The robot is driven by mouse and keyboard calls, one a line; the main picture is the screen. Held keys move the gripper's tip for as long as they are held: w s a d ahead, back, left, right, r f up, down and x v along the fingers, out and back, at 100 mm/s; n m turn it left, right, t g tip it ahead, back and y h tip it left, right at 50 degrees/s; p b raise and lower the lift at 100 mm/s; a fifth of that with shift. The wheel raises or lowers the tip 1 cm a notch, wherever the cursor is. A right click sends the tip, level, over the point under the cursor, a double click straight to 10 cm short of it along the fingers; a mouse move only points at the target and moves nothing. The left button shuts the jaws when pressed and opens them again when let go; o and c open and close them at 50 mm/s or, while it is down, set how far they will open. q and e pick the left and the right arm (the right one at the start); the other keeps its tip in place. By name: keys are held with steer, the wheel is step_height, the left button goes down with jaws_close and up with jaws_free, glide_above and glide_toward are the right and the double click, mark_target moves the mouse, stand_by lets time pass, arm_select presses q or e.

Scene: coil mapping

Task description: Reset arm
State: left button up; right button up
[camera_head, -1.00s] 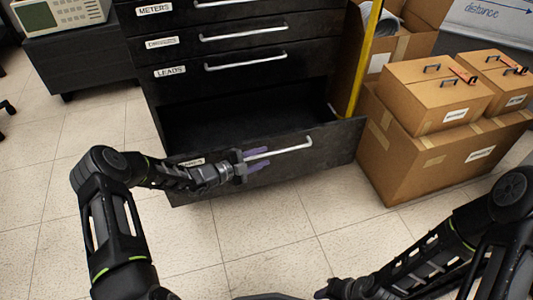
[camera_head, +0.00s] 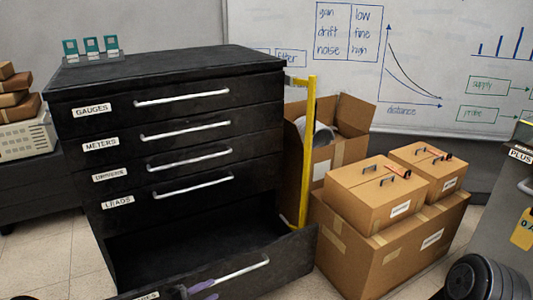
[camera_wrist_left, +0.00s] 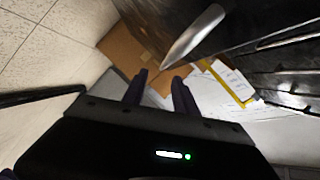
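My left gripper (camera_head: 206,291) shows at the bottom edge of the head view, by the left part of the silver handle (camera_head: 242,269) of the open bottom drawer (camera_head: 290,256). In the left wrist view its two fingers (camera_wrist_left: 160,78) are apart with nothing between them. The handle (camera_wrist_left: 195,36) shows just beyond the fingertips there; contact cannot be told. The drawer is pulled out of the black cabinet (camera_head: 180,76), and the visible part of its inside looks empty. My right gripper is out of view.
Upper drawers are shut. A yellow upright bar (camera_head: 308,150) stands at the cabinet's right side. An open carton (camera_head: 350,150) and a large box (camera_head: 385,262) with two smaller boxes on top stand to the right. A whiteboard (camera_head: 440,70) is behind. Teal items (camera_head: 91,46) stand on the cabinet.

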arm_select(q)
steer(key=s+d+f+m+g, duration=0.45)
steer(key=s+d+m, duration=0.25)
steer(key=s+m, duration=0.2)
steer(key=s+d+f+m+g, duration=0.4)
steer(key=s+d+m+g, duration=0.1)
steer(key=s+d+m, duration=0.3)
steer(key=s+a+f+m+g+y, duration=0.1)
steer(key=s+f+m+y, duration=0.1)
steer(key=s+m, duration=0.55)
steer(key=s+f+m+g+y, duration=0.1)
steer(key=s+m+g+y, duration=0.3)
steer(key=m, duration=0.7)
steer(key=s+d+r+m+t+p, duration=0.1)
steer(key=s+r+m+p, duration=0.1)
steer(key=r+m+p, duration=0.5)
steer(key=s+r+m+t+p, duration=0.2)
steer(key=r+m+p, duration=0.5)
steer(key=r+p, duration=1.2)
step_height(320, 180, up, 2)
steer(key=shift+s+d+r+m, duration=0.15)
steer(key=shift+s+d+m, duration=0.25)
steer(key=shift+s, duration=0.35)
steer(key=shift+t, duration=0.25)
